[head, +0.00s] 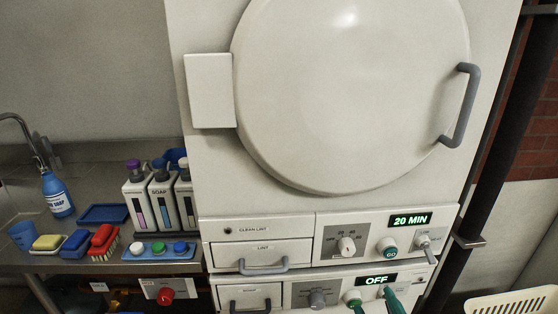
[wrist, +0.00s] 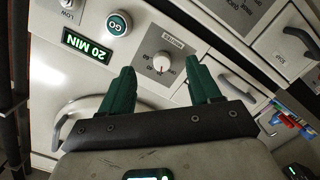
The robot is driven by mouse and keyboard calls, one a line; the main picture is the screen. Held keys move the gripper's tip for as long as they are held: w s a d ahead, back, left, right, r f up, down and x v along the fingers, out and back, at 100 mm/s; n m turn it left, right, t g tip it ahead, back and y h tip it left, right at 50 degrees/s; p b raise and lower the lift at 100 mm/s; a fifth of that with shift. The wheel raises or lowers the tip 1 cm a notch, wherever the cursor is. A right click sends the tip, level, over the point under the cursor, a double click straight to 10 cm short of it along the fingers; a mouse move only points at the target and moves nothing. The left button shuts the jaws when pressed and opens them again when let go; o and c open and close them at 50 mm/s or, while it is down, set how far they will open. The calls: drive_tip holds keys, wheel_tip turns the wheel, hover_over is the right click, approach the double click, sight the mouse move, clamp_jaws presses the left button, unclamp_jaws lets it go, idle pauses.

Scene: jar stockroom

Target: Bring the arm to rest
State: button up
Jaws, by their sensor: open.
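My gripper (head: 371,296) shows at the bottom of the head view, in front of the lower control panel, with its two green fingers apart. In the wrist view my gripper (wrist: 162,68) is open, with nothing held between the fingers. Beyond the fingertips there is a panel with a round white minutes knob (wrist: 163,63), seen in the gap between them. The rest of my arm is out of the head view.
A large white machine with a round door (head: 350,90) and grey handle (head: 460,105) fills the middle. Its upper display (head: 410,219) reads 20 MIN; the lower display (head: 377,280) reads OFF. A metal counter (head: 90,190) with bottles and brushes is at left. A cream basket (head: 515,303) stands lower right.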

drive_tip(key=s+d+f+m+g+h, duration=0.1)
drive_tip(key=s+d+f+m+g, duration=0.55)
drive_tip(key=s+f, duration=0.5)
drive_tip(key=s+f+g, duration=0.3)
drive_tip(key=s+g, duration=0.1)
drive_tip(key=s, duration=0.3)
drive_tip(key=s+f+m+g+y, duration=0.1)
drive_tip(key=s+f+g, duration=0.2)
drive_tip(key=s+g, duration=0.2)
drive_tip(key=s, duration=0.3)
drive_tip(key=shift+s+a+y+p, duration=0.25)
drive_tip(key=shift+y+p, duration=0.05)
drive_tip(key=shift+p, duration=0.05)
drive_tip(key=shift+m, duration=0.25)
